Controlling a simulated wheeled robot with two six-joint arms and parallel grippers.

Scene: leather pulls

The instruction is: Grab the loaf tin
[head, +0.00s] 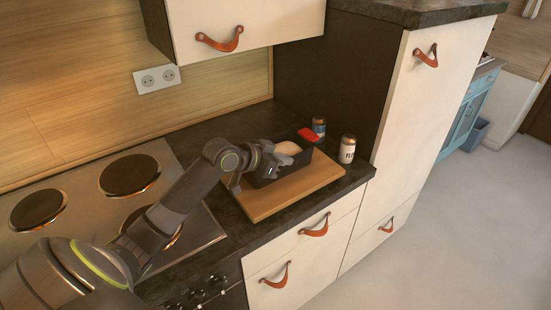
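The dark loaf tin (293,168) stands on a wooden board (265,206) on the dark counter. A pale loaf (288,148) shows inside it. My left gripper (258,164) is at the left end of the tin, very close to it or touching. The gripper hides that end of the tin. Its fingers are dark against the dark tin, so I cannot tell whether they are shut on the rim. My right gripper is not in view.
A white jar (347,150) and a jar with a blue label (319,127) stand right of and behind the tin. A red item (308,135) is beside them. The hob (150,205) lies left, and a tall cabinet (425,110) rises right. A wall cupboard (240,25) hangs above.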

